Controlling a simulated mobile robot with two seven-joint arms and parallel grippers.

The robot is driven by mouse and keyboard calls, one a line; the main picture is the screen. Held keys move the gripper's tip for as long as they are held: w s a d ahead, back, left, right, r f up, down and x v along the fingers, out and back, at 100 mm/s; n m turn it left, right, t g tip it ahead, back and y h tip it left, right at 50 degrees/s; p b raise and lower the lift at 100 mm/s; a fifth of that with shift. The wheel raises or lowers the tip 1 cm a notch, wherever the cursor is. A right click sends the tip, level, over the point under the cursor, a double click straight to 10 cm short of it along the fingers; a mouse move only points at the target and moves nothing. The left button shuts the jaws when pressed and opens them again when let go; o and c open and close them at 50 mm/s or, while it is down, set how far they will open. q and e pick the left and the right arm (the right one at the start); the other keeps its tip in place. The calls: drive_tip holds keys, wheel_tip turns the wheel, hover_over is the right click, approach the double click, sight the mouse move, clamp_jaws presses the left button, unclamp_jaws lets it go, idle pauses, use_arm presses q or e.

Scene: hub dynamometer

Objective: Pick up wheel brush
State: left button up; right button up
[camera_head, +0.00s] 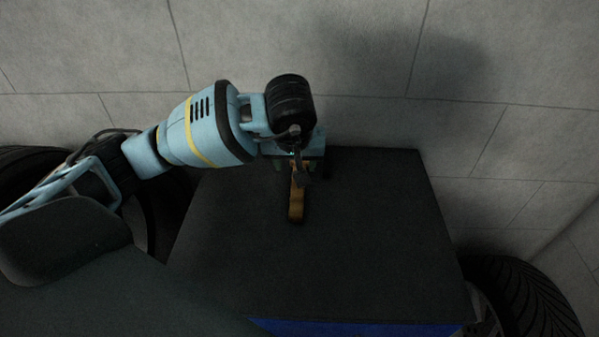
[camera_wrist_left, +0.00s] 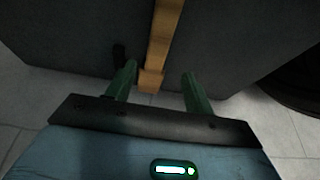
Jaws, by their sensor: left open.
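The wheel brush (camera_head: 296,205) has an orange-brown wooden handle and lies on the dark top of a box-like stand (camera_head: 350,240), near its back edge. In the left wrist view the wooden handle (camera_wrist_left: 163,40) runs down from the top edge, and its end sits between the two green fingers. My left gripper (camera_head: 297,168) is over the far part of the brush and hides some of it. In the left wrist view my left gripper (camera_wrist_left: 160,85) is open, with a gap on both sides of the handle. The bristles cannot be made out. My right gripper does not show.
The stand's top is otherwise bare, with a blue strip (camera_head: 350,328) along its near edge. A tyre (camera_head: 520,295) stands at the lower right. Another dark tyre (camera_head: 165,215) is at the left, partly behind my arm. Grey tiled floor (camera_head: 500,60) lies beyond.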

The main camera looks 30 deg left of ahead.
use_arm(q)
drive_tip(key=shift+w+f, duration=0.1)
drive_tip(key=shift+f, duration=0.1)
drive_tip(key=x, duration=0.4)
drive_tip(key=shift+w+d+f, duration=0.1)
drive_tip(key=shift+w+d, duration=0.1)
drive_tip(key=shift+d, duration=0.05)
drive_tip(key=shift+w+a+f, duration=0.1)
drive_tip(key=shift+w+f, duration=0.05)
drive_tip(key=shift+f, duration=0.15)
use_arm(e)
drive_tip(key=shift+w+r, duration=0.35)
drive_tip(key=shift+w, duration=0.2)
use_arm(q)
drive_tip(key=shift+c, duration=1)
clamp_jaws()
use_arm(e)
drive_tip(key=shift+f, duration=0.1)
use_arm(q)
drive_tip(key=shift+r, duration=0.1)
